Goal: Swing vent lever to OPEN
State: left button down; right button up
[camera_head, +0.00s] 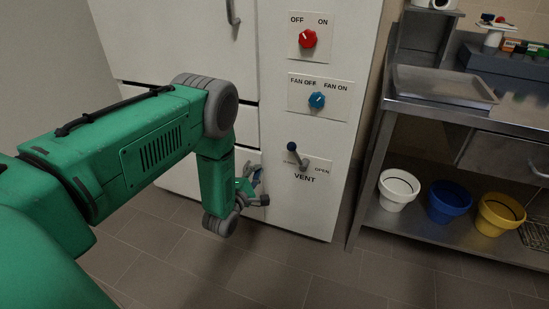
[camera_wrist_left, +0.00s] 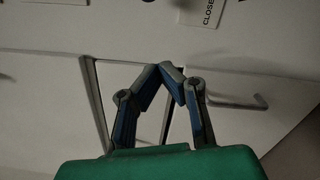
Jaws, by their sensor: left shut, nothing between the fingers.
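The vent lever (camera_head: 297,154) is a short grey rod with a dark ball knob on the white cabinet front. Its knob stands up and to the left of its pivot, nearer the partly covered left label than the OPEN label (camera_head: 322,170). VENT is printed below. My left gripper (camera_head: 257,178) is left of and below the lever, apart from it. In the left wrist view its fingers (camera_wrist_left: 172,72) are shut with tips together and nothing between them. A CLOSED label (camera_wrist_left: 208,12) shows at the top edge there; the lever is not clearly seen. My right gripper is out of view.
A red knob (camera_head: 307,39) and a blue fan knob (camera_head: 317,100) sit above the lever. A steel bench (camera_head: 376,150) stands to the right, with white (camera_head: 398,190), blue (camera_head: 447,204) and yellow (camera_head: 498,215) buckets on its lower shelf. The tiled floor in front is clear.

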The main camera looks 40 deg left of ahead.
pick_arm(q)
jog(key=w+d+r+b, duration=0.1)
jog(key=w+b, duration=0.3)
jog(key=w, duration=0.7)
jog(key=shift+d+r, duration=0.2)
jog(key=shift+d, duration=0.15)
jog(key=shift+r, duration=0.1)
